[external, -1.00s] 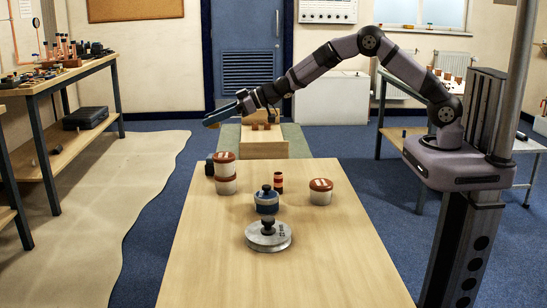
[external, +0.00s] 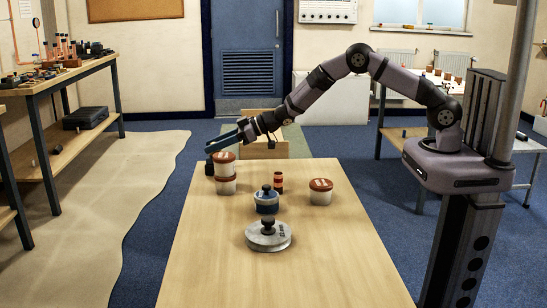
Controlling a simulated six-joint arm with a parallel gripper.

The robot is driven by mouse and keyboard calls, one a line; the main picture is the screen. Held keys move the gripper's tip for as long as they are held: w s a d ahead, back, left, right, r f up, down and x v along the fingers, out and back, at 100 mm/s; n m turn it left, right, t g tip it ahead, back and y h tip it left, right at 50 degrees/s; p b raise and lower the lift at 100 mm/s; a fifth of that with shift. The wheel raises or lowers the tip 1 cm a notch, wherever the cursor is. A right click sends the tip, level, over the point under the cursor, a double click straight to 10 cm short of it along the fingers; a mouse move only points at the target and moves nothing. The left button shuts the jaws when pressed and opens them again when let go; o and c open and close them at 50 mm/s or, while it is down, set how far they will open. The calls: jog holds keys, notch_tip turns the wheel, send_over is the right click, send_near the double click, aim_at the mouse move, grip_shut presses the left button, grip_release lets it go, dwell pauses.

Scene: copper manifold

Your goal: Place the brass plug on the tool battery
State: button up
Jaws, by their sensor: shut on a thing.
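My gripper (external: 209,149) is at the far left corner of the wooden table, shut, with its fingers pointing left. The brass plug cannot be made out clearly now; a small brassy spot showed at the fingertips earlier, so the held thing appears to be the plug. A small black block (external: 209,169), which looks like the tool battery, stands on the table just below the fingertips, left of the stacked tubs. Whether the held thing touches it cannot be told.
Two stacked white tubs with brown lids (external: 225,174) stand close right of the black block. A striped cylinder (external: 278,182), another tub (external: 321,192), a blue jar (external: 266,203) and a metal disc weight (external: 268,241) stand further right and nearer. The table's front (external: 290,285) is clear.

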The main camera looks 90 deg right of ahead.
jog(key=shift+f, duration=0.25)
jog(key=shift+f, duration=0.1)
jog(key=o, duration=1.1)
jog(key=shift+s, duration=0.1)
jog(key=b+v, duration=0.1)
jog(key=v, duration=1.1)
jog(key=shift+a, duration=0.1)
